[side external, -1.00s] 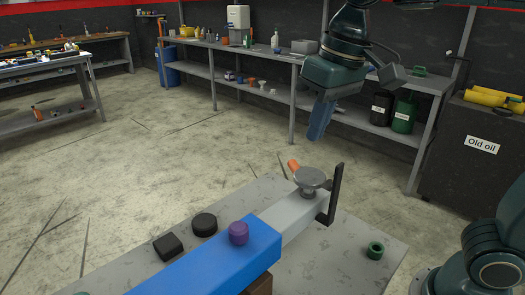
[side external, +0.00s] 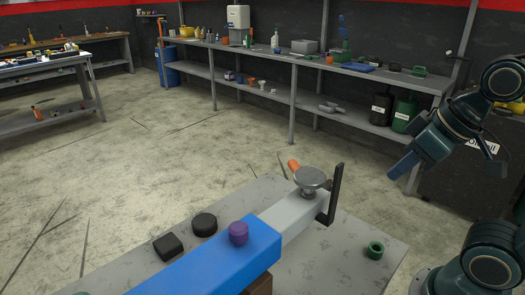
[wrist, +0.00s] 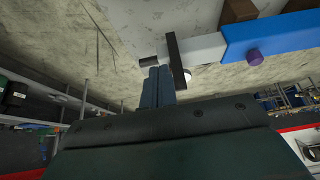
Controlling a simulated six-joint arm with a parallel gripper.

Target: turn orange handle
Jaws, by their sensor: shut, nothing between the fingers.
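The orange handle (side external: 293,165) sticks out at the far end of the beam, next to a round grey metal disc (side external: 312,178). The beam has a blue section (side external: 215,262) and a grey end section (side external: 290,218). My gripper (side external: 393,176) is shut and empty, in the air to the right of the handle and well apart from it. In the wrist view my shut blue fingers (wrist: 157,86) show in front of the beam's grey end (wrist: 200,46). I cannot make out the orange handle in the wrist view.
A black upright bar (side external: 337,190) stands at the beam's end, on my side of the handle. A purple knob (side external: 238,233), black caps (side external: 204,224) and a green ring (side external: 375,250) are on or around the grey table (side external: 330,262). Open air lies above the table.

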